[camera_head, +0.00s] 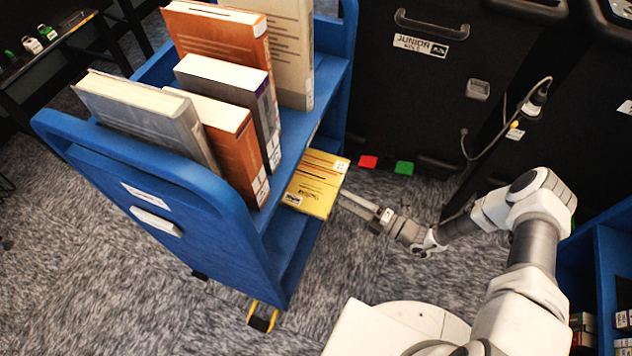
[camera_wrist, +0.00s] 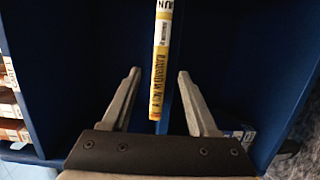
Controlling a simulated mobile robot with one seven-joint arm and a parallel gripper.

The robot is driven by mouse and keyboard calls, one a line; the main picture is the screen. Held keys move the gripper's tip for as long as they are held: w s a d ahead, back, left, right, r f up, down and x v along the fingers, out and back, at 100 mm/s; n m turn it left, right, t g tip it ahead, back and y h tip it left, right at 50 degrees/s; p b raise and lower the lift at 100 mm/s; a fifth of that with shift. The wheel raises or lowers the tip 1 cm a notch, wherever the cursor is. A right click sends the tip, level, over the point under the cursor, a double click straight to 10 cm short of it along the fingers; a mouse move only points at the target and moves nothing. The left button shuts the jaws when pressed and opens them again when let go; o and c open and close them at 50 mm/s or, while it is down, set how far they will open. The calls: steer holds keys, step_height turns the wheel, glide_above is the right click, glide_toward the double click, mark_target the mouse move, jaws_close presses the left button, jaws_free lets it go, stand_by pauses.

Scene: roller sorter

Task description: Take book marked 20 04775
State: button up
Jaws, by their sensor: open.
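A yellow book (camera_head: 317,183) lies on a lower level of the blue cart (camera_head: 285,235), with its end sticking out past the cart's right side. Its spine is upright in the wrist view (camera_wrist: 161,60), with a white label at the top; I cannot read the number 20 04775. My gripper (camera_head: 347,203) is open and empty, just right of the book's outer end. In the wrist view my gripper (camera_wrist: 159,76) has one finger on each side of the spine, with a gap on both sides. Neither finger visibly touches the book.
Several books, including a grey one (camera_head: 150,115) and an orange one (camera_head: 222,130), stand on the cart's top. Black bins (camera_head: 430,90) stand behind. A blue shelf (camera_head: 610,265) with books is at the right. Carpet is clear below my gripper.

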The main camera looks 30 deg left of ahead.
mark_target(331, 191)
steer(key=a+b, duration=0.1)
steer(key=a, duration=0.3)
steer(key=shift+s+a, duration=0.1)
steer(key=shift+a+r, duration=0.1)
steer(key=shift+a, duration=0.55)
jaws_close()
stand_by(0.8)
